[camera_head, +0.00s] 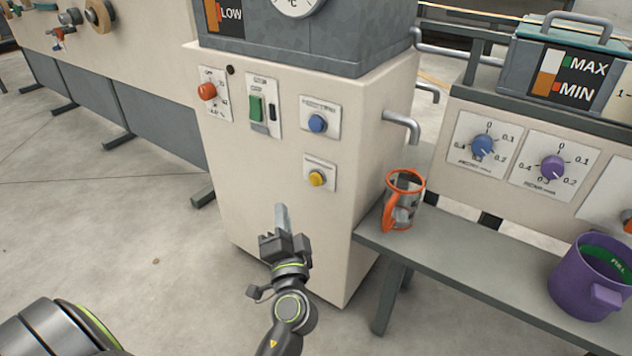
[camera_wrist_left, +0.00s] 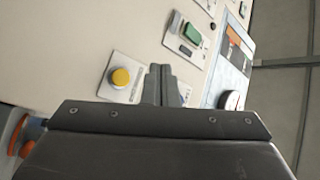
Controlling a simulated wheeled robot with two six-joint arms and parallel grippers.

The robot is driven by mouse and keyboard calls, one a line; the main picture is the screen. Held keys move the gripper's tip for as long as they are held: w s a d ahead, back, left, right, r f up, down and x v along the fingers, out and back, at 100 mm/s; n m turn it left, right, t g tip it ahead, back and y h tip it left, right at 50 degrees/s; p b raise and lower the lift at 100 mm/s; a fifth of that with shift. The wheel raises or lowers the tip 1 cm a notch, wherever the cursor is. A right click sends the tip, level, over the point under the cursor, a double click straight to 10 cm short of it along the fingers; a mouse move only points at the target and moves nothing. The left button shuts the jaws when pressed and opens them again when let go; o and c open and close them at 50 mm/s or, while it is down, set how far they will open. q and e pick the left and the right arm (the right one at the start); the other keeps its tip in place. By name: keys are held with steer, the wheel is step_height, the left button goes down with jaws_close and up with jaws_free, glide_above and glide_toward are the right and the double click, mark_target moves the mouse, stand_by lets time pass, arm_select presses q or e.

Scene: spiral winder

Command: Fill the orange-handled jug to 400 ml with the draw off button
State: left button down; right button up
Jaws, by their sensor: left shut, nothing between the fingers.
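The jug (camera_head: 404,213) with an orange handle and orange rim stands upright on the grey bench, below the bent spout (camera_head: 403,122) on the machine's right side. I cannot make out its level. The machine front carries a blue button (camera_head: 317,123) and, below it, a yellow button (camera_head: 317,178). Their labels are too small to read, so I cannot tell which is draw off. My left gripper (camera_head: 281,213) is shut and empty, left of and lower than the yellow button in the head view. In the left wrist view, the yellow button (camera_wrist_left: 121,77) is left of the fingers.
A red knob (camera_head: 206,92) and a green switch (camera_head: 256,109) sit on the machine's front. A purple jug (camera_head: 585,285) stands on the bench (camera_head: 455,265) at the right. Blue (camera_head: 482,145) and purple (camera_head: 551,167) dials are behind it.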

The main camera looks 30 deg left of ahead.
arm_select(q)
glide_toward(310, 177)
steer(key=w+a+r, duration=0.1)
steer(key=w+a, duration=0.1)
steer(key=a, duration=0.2)
steer(key=shift+w+a+r, duration=0.1)
steer(key=shift+w+r, duration=0.15)
steer(key=shift+w, duration=0.3)
steer(key=shift+w, duration=0.1)
stand_by(1.6)
steer(key=shift+w+b, duration=0.3)
steer(key=shift+b, duration=0.05)
steer(key=shift+w, duration=0.45)
stand_by(2.2)
steer(key=shift+s, duration=0.1)
stand_by(1.1)
steer(key=shift+s, duration=0.75)
steer(key=shift+s, duration=0.15)
